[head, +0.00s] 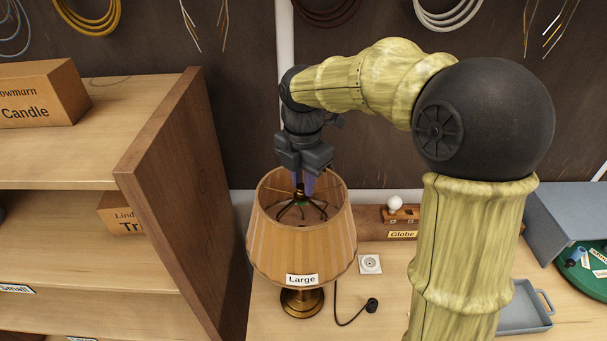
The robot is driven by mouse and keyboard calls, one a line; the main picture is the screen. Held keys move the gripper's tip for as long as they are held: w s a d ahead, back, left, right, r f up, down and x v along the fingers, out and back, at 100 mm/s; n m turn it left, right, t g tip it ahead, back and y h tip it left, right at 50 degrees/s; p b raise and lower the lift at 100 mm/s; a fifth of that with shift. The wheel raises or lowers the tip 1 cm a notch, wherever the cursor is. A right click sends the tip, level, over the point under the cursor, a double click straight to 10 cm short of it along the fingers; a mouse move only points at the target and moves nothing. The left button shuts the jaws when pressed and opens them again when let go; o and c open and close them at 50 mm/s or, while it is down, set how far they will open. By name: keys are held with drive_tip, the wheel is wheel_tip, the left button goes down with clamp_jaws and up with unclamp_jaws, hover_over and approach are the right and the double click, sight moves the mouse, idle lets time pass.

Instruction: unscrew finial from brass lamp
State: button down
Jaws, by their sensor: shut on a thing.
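The brass lamp stands upright on the bench, with its round brass base (302,302) showing below a pleated tan shade (300,247). The shade carries a label reading "Large". Dark spider arms (288,210) show inside the shade's open top and meet at its middle. My gripper (303,187) points down into the top of the shade, above that meeting point. Its fingers are shut on the finial, which is mostly hidden between and behind them. The bulb and socket are hidden by the shade.
A wooden shelf unit (170,190) stands close on the left, with boxes (40,95) on it. A dark cord with a plug (372,305) lies right of the base, near a white wall socket plate (370,264). A small bulb on a "Globe" stand (402,215) is behind. A grey tray (525,310) sits right.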

drive_tip(key=c, duration=1.2)
unclamp_jaws()
drive_tip(key=m, duration=0.4)
drive_tip(key=shift+s, duration=0.1)
drive_tip(key=m, duration=0.4)
drive_tip(key=shift+s+d, duration=0.1)
